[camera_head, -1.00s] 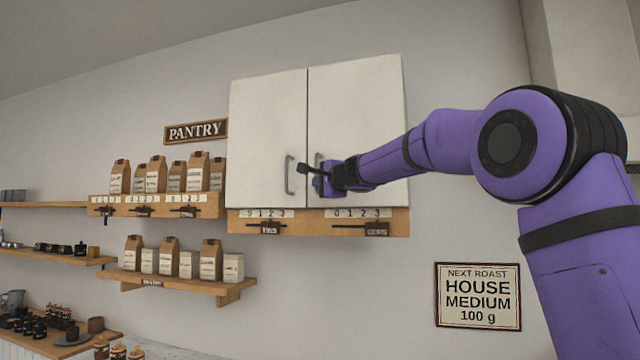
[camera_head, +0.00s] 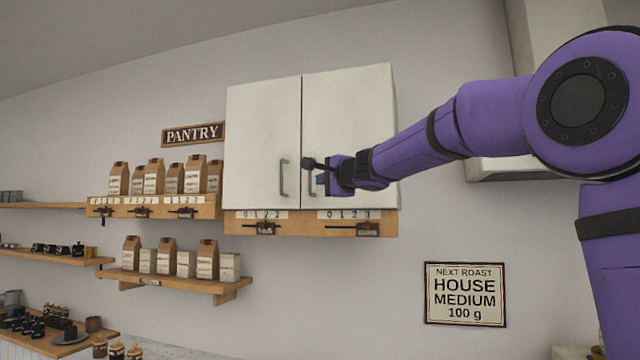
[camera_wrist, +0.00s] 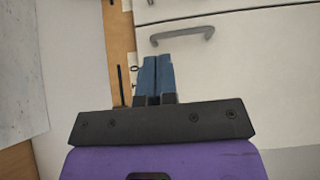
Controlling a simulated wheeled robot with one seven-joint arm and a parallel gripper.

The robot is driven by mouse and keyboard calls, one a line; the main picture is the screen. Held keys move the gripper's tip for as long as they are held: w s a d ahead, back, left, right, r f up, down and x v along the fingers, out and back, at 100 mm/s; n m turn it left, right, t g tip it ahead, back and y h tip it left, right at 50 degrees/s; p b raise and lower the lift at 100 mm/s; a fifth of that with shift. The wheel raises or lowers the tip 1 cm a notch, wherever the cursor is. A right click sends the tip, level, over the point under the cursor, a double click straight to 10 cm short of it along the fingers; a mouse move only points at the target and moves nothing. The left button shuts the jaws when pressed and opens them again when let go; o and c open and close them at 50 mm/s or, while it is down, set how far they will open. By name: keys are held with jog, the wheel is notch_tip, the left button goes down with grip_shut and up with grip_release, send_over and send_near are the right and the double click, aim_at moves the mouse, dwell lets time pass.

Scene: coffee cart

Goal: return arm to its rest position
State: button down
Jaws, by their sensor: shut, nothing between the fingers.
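My gripper (camera_head: 321,178) is at the end of my purple arm, in front of the right door of the white wall cabinet (camera_head: 350,115). In the wrist view its two blue fingers (camera_wrist: 154,78) are together with nothing between them. A grey door handle (camera_wrist: 182,36) shows just beyond the fingertips, apart from them in that picture. In the head view the left door's handle (camera_head: 283,178) is clear to see, while the right door's handle is partly hidden behind my gripper. Both cabinet doors look closed.
A wooden rail with number labels (camera_head: 300,226) runs under the cabinet. Shelves with paper bags (camera_head: 165,262) are to the left, below a PANTRY sign (camera_head: 193,134). A roast sign (camera_head: 465,294) hangs at lower right. The wall between cabinet and sign is bare.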

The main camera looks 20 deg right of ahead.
jog(key=s+a+f+n+g, duration=0.2)
jog(key=s+f+n, duration=0.15)
jog(key=s, duration=0.45)
jog(key=s+a+f+n+g+y, duration=0.1)
jog(key=s+f+n+g, duration=0.15)
jog(key=s+f, duration=0.4)
jog(key=s+a+f+n+g, duration=0.2)
jog(key=s+f+n, duration=0.15)
jog(key=s, duration=0.55)
jog(key=s+d+f+n+g+h, duration=0.2)
jog(key=s+d+f, duration=0.2)
jog(key=s+f, duration=0.5)
jog(key=s+d+f+n+g+h, duration=0.3)
jog(key=s+f, duration=0.6)
jog(key=s, duration=0.3)
jog(key=shift+s+d+n+g, duration=0.3)
jog(key=shift+d+n+g, duration=0.05)
jog(key=shift+d, duration=0.15)
